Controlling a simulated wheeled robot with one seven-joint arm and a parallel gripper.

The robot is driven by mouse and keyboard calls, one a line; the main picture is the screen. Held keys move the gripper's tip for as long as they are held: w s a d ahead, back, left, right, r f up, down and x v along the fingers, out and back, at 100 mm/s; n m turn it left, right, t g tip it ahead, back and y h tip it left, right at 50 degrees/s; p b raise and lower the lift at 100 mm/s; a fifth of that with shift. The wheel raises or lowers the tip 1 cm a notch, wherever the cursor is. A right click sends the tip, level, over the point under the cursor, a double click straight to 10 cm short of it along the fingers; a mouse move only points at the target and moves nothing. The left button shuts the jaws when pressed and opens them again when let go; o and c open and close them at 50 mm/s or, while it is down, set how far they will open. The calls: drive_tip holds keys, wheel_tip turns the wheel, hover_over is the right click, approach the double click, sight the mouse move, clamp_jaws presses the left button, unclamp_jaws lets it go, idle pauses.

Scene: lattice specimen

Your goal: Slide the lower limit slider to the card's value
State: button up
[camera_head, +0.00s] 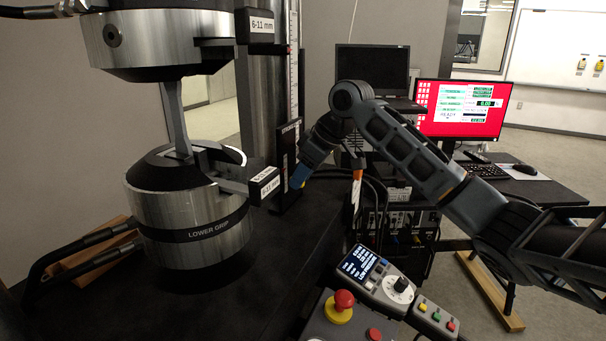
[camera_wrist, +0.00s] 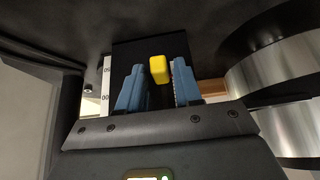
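A yellow block (camera_wrist: 159,69), which looks like the limit slider's knob, stands between my gripper's two blue fingers in the wrist view. My gripper (camera_wrist: 158,84) is open, with a narrow gap on each side of the block. In the head view my gripper (camera_head: 300,175) is at the dark column beside the scale (camera_head: 293,60), right of the lower grip (camera_head: 192,222). The block is hidden there. Part of the scale (camera_wrist: 106,86) shows left of the fingers in the wrist view. I cannot make out a card with a value.
The upper grip (camera_head: 165,40) holds a specimen (camera_head: 177,115) running down to the lower grip. A handset (camera_head: 375,275) and a red stop button (camera_head: 344,300) sit at the front. A monitor with a red screen (camera_head: 460,108) stands on the desk at right.

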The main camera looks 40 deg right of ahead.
clamp_jaws()
wheel_tip(320, 180, up, 4)
drive_tip(key=p, duration=0.3)
drive_tip(key=shift+f, duration=0.2)
drive_tip(key=shift+o, duration=1.6)
unclamp_jaws()
drive_tip(key=p+v, duration=0.4)
drive_tip(key=v, duration=0.2)
